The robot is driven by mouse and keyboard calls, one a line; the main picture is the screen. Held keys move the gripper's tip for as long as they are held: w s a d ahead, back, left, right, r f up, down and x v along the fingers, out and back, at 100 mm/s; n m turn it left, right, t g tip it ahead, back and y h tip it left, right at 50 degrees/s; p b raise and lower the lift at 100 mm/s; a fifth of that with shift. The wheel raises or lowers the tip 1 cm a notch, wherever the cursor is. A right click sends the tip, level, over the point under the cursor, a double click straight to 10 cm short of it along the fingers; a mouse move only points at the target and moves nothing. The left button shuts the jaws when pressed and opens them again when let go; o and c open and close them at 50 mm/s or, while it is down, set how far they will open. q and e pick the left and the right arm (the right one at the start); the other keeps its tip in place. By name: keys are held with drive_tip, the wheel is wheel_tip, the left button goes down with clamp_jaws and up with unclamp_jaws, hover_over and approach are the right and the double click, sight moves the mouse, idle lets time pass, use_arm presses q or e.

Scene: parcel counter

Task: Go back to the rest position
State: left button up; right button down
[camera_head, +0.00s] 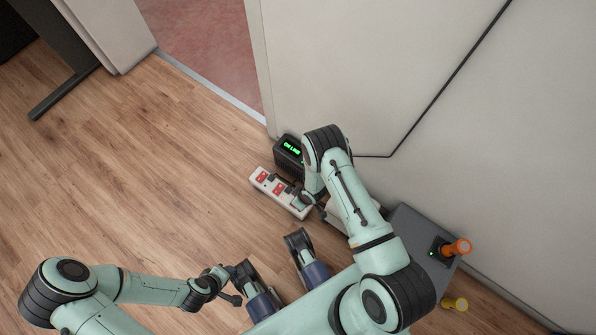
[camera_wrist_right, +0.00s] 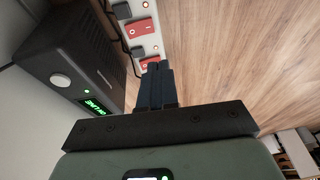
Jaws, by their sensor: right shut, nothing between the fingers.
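The white power strip (camera_head: 282,193) lies on the wood floor beside the black box. It carries red rocker switches, and its near end is partly hidden by my right arm. In the right wrist view the strip (camera_wrist_right: 130,13) runs down from the top edge, with one red switch (camera_wrist_right: 139,28) in plain sight and another red switch (camera_wrist_right: 149,62) partly behind my fingertips. My right gripper (camera_wrist_right: 158,66) is shut and empty, its tips over or at that lower switch; I cannot tell whether they touch. No switch labels are readable. My left gripper (camera_head: 236,293) is far from the strip, its jaws unclear.
A black box (camera_head: 288,152) with a lit green display stands against the wall by the strip; it fills the left of the wrist view (camera_wrist_right: 70,60). A black cable (camera_head: 420,115) runs along the pale wall. A grey unit (camera_head: 408,225) stands at right. Floor at left is clear.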

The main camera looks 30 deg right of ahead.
idle(0.5)
drive_tip(key=s+a+r+m+g+y, duration=0.1)
drive_tip(key=s+a+r+m, duration=0.3)
drive_tip(key=s+r+m, duration=0.7)
use_arm(q)
drive_tip(key=s+d+r+g+p, duration=0.1)
drive_tip(key=s+r+p, duration=0.1)
drive_tip(key=r+p, duration=0.6)
drive_tip(key=s+d+r+g+p, duration=0.1)
drive_tip(key=s+r+p, duration=0.2)
drive_tip(key=r+p, duration=0.6)
drive_tip(key=shift+d+r+m+g+h, duration=0.3)
drive_tip(key=shift+d+h, duration=0.05)
drive_tip(key=shift+h, duration=0.05)
use_arm(e)
drive_tip(key=s+a+r+n+g, duration=0.1)
drive_tip(key=s+r, duration=0.2)
drive_tip(key=r, duration=0.7)
drive_tip(key=s+a+r+n+g, duration=0.1)
drive_tip(key=s+r, duration=0.3)
drive_tip(key=r, duration=0.5)
drive_tip(key=shift+s+a+r+g+y, duration=0.2)
drive_tip(key=shift+a+r+g+y, duration=0.2)
drive_tip(key=shift+g, duration=0.1)
use_arm(q)
drive_tip(key=shift+s, duration=0.15)
